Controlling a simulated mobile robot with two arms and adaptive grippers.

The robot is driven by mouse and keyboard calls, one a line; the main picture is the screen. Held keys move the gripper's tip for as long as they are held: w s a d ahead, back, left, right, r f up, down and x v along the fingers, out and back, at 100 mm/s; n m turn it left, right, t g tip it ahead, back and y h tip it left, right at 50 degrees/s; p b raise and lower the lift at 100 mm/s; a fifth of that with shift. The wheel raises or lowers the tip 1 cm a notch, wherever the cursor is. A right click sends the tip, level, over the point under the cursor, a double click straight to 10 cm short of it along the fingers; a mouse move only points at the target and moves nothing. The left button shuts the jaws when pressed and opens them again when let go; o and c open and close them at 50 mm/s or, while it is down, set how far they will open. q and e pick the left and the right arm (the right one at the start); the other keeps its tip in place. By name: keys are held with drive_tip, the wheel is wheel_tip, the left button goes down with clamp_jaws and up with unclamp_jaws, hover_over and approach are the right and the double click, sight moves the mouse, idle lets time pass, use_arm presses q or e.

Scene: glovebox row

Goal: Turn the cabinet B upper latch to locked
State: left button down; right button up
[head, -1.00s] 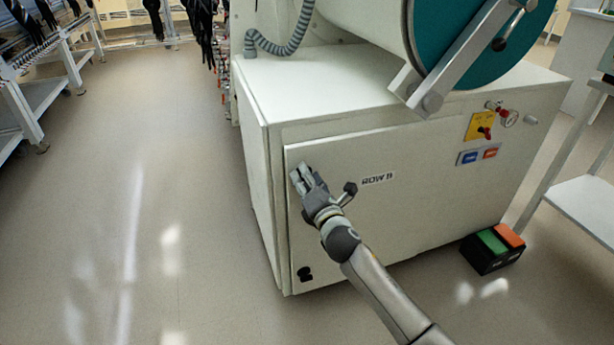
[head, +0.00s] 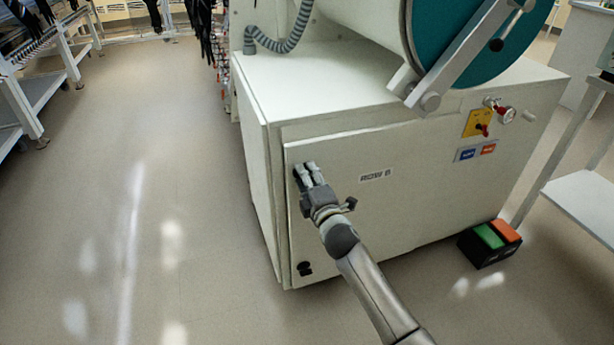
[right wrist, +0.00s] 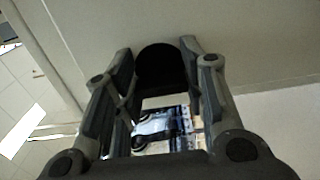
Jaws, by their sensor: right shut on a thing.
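The cabinet (head: 400,210) is a white box with a front door labelled "ROW B". My right gripper (head: 307,170) is at the upper left corner of the door and mostly covers the upper latch. In the right wrist view, my right gripper (right wrist: 165,75) is shut on the dark, rounded latch knob (right wrist: 162,66), with one finger on each side. The turn of the latch cannot be read clearly. A black lower latch (head: 304,269) shows at the door's lower left corner. My left gripper is not in view.
A teal round door with a grey bar (head: 443,75) overhangs the cabinet. A yellow switch plate (head: 478,123) is at the upper right of the front. A pedal box (head: 489,243) stands on the floor at right. The floor at left is clear.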

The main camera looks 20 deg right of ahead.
idle(0.4)
drive_tip(key=o, duration=1)
drive_tip(key=shift+o, duration=0.2)
drive_tip(key=s, duration=1.2)
drive_tip(key=shift+d, duration=0.2)
drive_tip(key=shift+f+m, duration=0.1)
drive_tip(key=shift+m, duration=0.2)
